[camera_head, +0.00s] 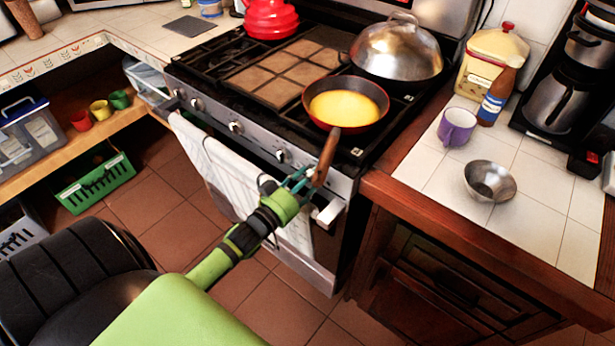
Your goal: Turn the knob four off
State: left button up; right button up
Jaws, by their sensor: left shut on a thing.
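The stove (262,160) has a front panel with several round silver knobs. One knob (283,155) shows just left of my left gripper, and another knob (236,126) sits further left. My left gripper (304,179), with teal fingers, reaches to the right end of the panel. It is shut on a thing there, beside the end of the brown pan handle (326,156). The fingertips and handle overlap in this view, so I cannot tell whether it holds the handle or a knob hidden behind it. My right gripper is not in view.
A red-rimmed pan (380,112) with yellow food sits on the front right burner, its handle over the panel. A domed metal lid (397,48) is behind it. A striped towel (215,165) hangs on the oven front. The right counter holds a purple mug (457,127) and metal bowl (490,181).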

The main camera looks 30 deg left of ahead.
pick_arm(q)
jog(key=shift+w+r+m, duration=0.2)
jog(key=shift+r+m, duration=0.2)
jog(key=shift+m, duration=0.4)
jog(key=o, duration=1.2)
jog(key=shift+c, duration=0.2)
jog(key=shift+s+f, duration=0.1)
jog(key=shift+f, duration=0.05)
jog(key=s+a, duration=0.1)
jog(key=s, duration=1.1)
